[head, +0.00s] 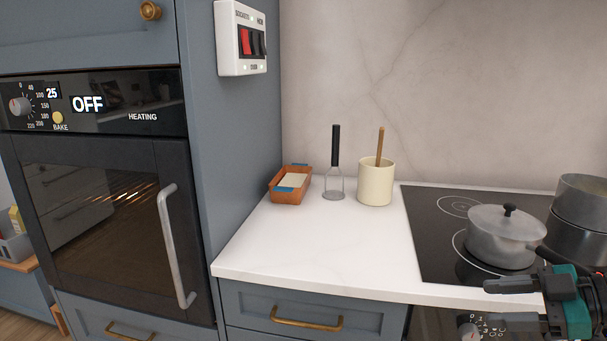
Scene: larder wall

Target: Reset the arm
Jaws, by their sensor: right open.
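My right gripper (492,303) comes in at the lower right corner, black with a teal part. Its two fingers point left and are apart, with nothing between them. It shows in front of the hob's front edge, below the lidded grey pot (500,240). The pot's dark handle runs right toward the gripper's upper side; I cannot tell whether they touch. My left gripper is not in view.
The white worktop (320,245) is clear in front. A brown tray (280,197), a black-handled utensil (336,145) and a cream crock (375,185) stand behind. More pots (580,235) stand on the black hob (425,215). The oven (95,220) is closed.

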